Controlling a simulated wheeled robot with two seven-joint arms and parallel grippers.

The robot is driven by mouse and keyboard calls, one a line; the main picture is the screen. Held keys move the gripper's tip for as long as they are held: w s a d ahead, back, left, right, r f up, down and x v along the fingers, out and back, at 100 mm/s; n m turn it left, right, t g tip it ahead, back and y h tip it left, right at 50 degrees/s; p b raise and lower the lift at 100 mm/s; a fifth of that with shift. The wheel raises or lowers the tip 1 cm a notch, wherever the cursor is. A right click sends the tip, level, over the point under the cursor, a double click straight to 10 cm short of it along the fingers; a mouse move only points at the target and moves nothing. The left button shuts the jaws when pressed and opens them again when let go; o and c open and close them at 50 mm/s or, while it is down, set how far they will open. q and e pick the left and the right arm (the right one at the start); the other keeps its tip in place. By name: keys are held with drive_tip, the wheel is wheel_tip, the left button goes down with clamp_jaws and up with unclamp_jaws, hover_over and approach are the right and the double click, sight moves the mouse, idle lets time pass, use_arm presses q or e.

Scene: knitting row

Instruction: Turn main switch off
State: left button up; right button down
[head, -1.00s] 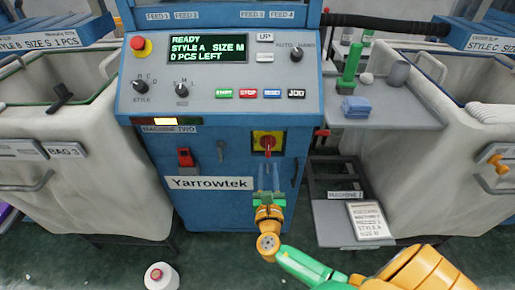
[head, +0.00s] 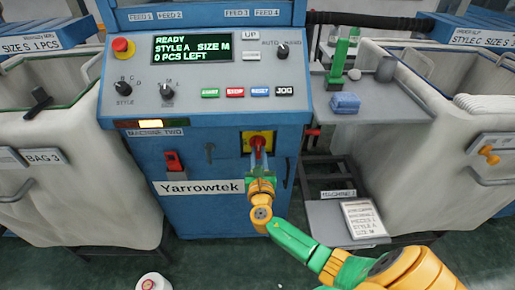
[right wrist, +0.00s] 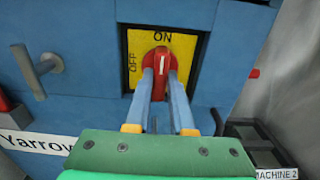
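The main switch (head: 258,143) is a red rotary handle on a yellow plate on the blue machine's front. In the right wrist view, the main switch (right wrist: 161,62) stands upright, its white mark towards ON at the top; OFF is lettered on the left. My right gripper (right wrist: 160,78) has its two fingers on either side of the handle's lower part, close against it, and looks shut on it. In the head view, my right gripper (head: 259,160) covers the handle's lower end. My left gripper is not in view.
The control panel (head: 205,75) above reads READY, with a red stop knob (head: 122,47). A dark lever (head: 209,152) and a red latch (head: 173,162) sit left of the switch.

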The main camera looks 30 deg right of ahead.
drive_tip(key=shift+r+n+p, duration=0.2)
drive_tip(key=shift+n+p, duration=0.35)
drive_tip(key=shift+n, duration=0.15)
drive_tip(key=shift+n+p, duration=0.65)
drive_tip(key=shift+n, duration=0.55)
drive_tip(key=shift+f+n, duration=0.2)
drive_tip(key=shift+n, duration=0.2)
